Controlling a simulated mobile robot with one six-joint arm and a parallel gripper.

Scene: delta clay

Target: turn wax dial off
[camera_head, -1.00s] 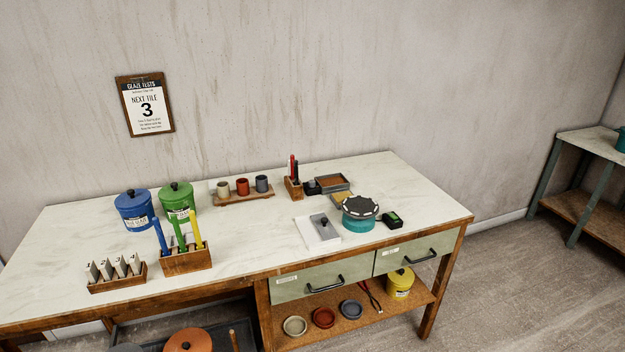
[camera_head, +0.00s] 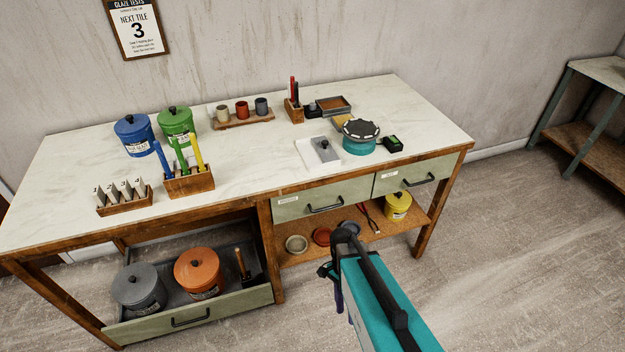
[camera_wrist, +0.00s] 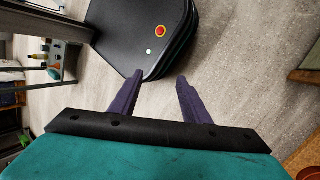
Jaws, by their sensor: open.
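A grey panel with a small black knob (camera_head: 323,144) lies on a white slab (camera_head: 306,153) near the front edge of the table. It looks like the dial, but its marking is too small to read. A teal round unit with a dark, pale-rimmed top (camera_head: 359,147) stands just right of it. My gripper (camera_wrist: 160,76) is open and empty, its two purple fingers apart in the wrist view. In the head view, my gripper (camera_head: 333,290) is low in front of the table, below the drawers, well apart from the knob.
A small black device with a green display (camera_head: 393,144) sits near the right end. Blue (camera_head: 134,137) and green (camera_head: 176,125) lidded pots stand left. The open lower drawer (camera_head: 215,309) juts out with pots. Floor at the right is clear.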

